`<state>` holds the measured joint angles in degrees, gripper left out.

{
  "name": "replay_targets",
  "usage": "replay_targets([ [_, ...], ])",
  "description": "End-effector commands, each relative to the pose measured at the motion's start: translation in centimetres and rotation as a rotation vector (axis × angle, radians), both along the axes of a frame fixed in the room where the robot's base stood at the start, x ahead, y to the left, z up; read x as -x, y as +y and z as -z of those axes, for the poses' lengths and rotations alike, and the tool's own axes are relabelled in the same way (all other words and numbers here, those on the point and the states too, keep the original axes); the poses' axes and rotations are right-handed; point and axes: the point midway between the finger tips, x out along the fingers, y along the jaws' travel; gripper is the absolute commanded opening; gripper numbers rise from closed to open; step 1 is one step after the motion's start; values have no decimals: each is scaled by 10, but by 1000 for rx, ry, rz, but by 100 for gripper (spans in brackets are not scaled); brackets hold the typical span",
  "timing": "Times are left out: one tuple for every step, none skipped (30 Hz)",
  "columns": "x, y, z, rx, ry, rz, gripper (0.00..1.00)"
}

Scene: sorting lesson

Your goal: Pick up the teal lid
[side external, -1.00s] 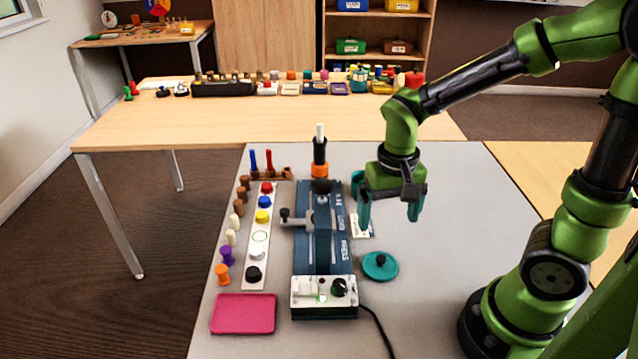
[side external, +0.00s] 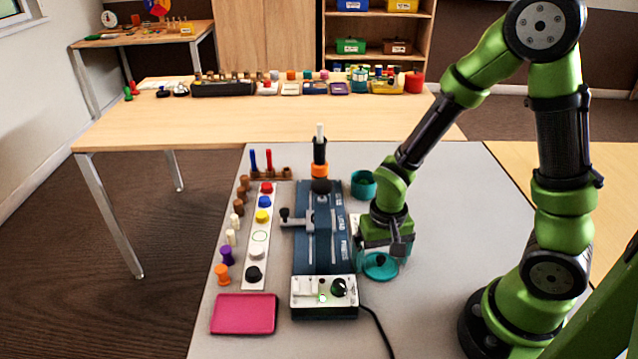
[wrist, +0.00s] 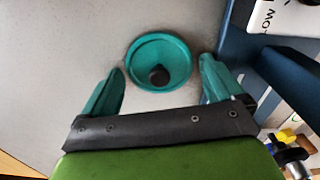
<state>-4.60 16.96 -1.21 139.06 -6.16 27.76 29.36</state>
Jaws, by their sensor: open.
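The teal lid (side external: 380,272) lies on the grey table, right of the blue press and its white control box. It is round, with a dark knob in its middle. In the wrist view the lid (wrist: 146,52) lies ahead of and between the two teal fingers. My gripper (wrist: 163,80) is open and empty, and no finger is seen gripping the lid. In the side view my gripper (side external: 381,262) is low, right over the lid, and partly covers it. A teal round container (side external: 363,184) stands farther back.
The blue press (side external: 322,240) and the white control box (side external: 324,291) stand close on the lid's left. A black cable (side external: 379,325) runs in front. A pink tray (side external: 244,314) and a strip of coloured knobs (side external: 262,217) lie farther left. The table right of the lid is clear.

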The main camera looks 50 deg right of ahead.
Motion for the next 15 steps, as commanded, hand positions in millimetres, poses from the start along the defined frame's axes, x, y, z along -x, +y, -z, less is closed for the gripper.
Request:
replay_targets([
  [0, 0, 0, 0, 0, 0, 94],
  [0, 0, 0, 0, 0, 0, 94],
  [0, 0, 0, 0, 0, 0, 94],
  [0, 0, 0, 0, 0, 0, 91],
  [0, 0, 0, 0, 0, 0, 87],
  [0, 0, 0, 0, 0, 0, 81],
  [0, 0, 0, 0, 0, 0, 76],
  [0, 0, 0, 0, 0, -1, 72],
  [0, 0, 0, 0, 0, -1, 65],
  [0, 0, 0, 0, 0, -1, 61],
  [0, 0, 0, 0, 0, -1, 56],
  [0, 0, 0, 0, 0, -1, 53],
  [0, 0, 0, 0, 0, -1, 53],
  [0, 0, 0, 0, 0, -1, 53],
  [0, 0, 0, 0, 0, -1, 53],
])
